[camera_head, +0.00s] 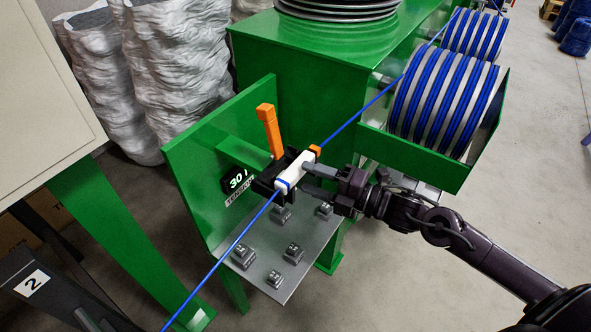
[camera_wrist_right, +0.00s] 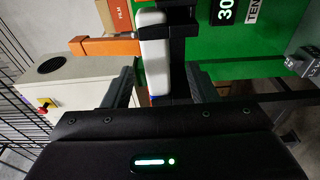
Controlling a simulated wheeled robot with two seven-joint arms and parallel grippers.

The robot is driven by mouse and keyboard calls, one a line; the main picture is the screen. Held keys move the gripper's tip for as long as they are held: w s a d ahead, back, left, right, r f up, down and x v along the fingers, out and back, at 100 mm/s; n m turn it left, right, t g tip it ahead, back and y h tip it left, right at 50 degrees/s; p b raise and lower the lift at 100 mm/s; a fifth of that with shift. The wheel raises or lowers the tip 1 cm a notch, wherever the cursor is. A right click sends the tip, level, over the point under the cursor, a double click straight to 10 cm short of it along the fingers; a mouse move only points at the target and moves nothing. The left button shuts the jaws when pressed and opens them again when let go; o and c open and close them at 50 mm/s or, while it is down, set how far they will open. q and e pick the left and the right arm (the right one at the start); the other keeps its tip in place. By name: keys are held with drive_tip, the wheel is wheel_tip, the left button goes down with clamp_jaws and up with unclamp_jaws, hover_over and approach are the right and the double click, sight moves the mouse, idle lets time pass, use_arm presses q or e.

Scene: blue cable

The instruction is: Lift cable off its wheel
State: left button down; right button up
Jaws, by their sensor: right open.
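A blue cable (camera_head: 237,244) runs taut from the lower left up to the tension unit, then on to the spools at the upper right. At the unit it meets a white wheel (camera_head: 293,173), with blue visible at its near end. An upright orange lever (camera_head: 268,130) stands beside it on a black mount. My right gripper (camera_head: 309,180) is open, its fingertips close by the white wheel from the right. In the right wrist view the white wheel (camera_wrist_right: 155,58) lies ahead, between the two open fingers (camera_wrist_right: 162,85). Contact cannot be told. My left gripper is not in view.
A green upright plate (camera_head: 205,165) stands left of the unit. A metal shelf (camera_head: 285,258) with several small grey blocks lies below. Striped blue spools (camera_head: 445,105) sit in a green frame (camera_head: 415,155) above my right arm. Open floor (camera_head: 420,275) lies at the lower right.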

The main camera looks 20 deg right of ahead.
sight(302, 174)
drive_tip(key=shift+w+a+r, duration=0.25)
drive_tip(key=p+x, duration=0.1)
drive_tip(key=x, duration=0.2)
drive_tip(key=shift+w+a+r+p, duration=0.1)
drive_tip(key=shift+p, duration=0.25)
drive_tip(key=shift+w+a, duration=0.35)
drive_tip(key=shift+w, duration=0.05)
drive_tip(key=c, duration=1)
